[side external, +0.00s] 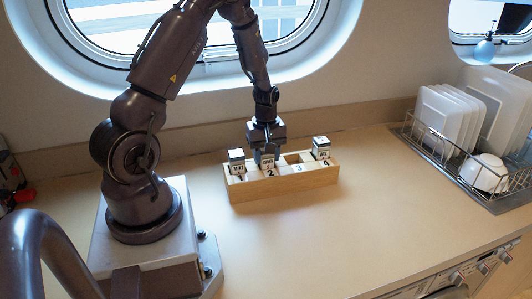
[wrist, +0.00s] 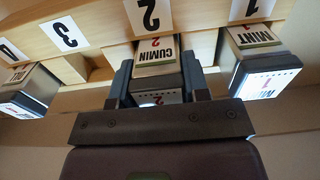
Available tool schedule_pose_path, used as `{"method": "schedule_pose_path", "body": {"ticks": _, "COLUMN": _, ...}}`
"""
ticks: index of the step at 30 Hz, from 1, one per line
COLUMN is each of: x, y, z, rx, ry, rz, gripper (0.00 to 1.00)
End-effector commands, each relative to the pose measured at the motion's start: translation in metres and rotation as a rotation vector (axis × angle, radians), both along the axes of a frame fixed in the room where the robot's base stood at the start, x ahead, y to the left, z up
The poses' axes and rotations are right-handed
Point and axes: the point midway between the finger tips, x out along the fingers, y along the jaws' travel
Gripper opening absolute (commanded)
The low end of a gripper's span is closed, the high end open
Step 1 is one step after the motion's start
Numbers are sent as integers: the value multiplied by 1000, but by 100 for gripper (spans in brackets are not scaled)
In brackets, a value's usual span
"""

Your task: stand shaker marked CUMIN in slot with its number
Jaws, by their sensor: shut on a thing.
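The CUMIN shaker (wrist: 156,58), with a red 2 on its label, is between the fingers of my gripper (wrist: 157,82). In the side view my gripper (side external: 266,148) points down over the wooden rack (side external: 290,184). The shaker (side external: 267,160) is upright at the slot behind the number 2 plate (side external: 270,172), its lower part hidden by the rack front. I cannot tell whether its base touches the slot floor. In the wrist view the black 2 plate (wrist: 149,16) lines up with the shaker.
The MINT shaker (side external: 236,160) stands in slot 1, close beside my gripper. Another shaker (side external: 321,147) stands in slot 4. Slot 3, behind its plate (side external: 299,168), looks empty. A dish rack (side external: 462,172) with plates is at right; the counter in front is clear.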

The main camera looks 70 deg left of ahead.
Motion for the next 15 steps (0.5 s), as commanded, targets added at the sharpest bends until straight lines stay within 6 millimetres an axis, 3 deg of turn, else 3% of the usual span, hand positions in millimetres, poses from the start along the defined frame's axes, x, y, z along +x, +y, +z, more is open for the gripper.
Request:
{"method": "schedule_pose_path", "body": {"ticks": 11, "x": 0, "y": 0, "z": -6, "rx": 1, "ry": -1, "rz": 0, "gripper": 18}}
{"method": "schedule_pose_path", "body": {"ticks": 12, "x": 0, "y": 0, "z": -5, "rx": 1, "ry": -2, "rz": 0, "gripper": 51}}
{"method": "schedule_pose_path", "body": {"ticks": 15, "x": 0, "y": 0, "z": -5, "rx": 1, "ry": -1, "rz": 0, "gripper": 72}}
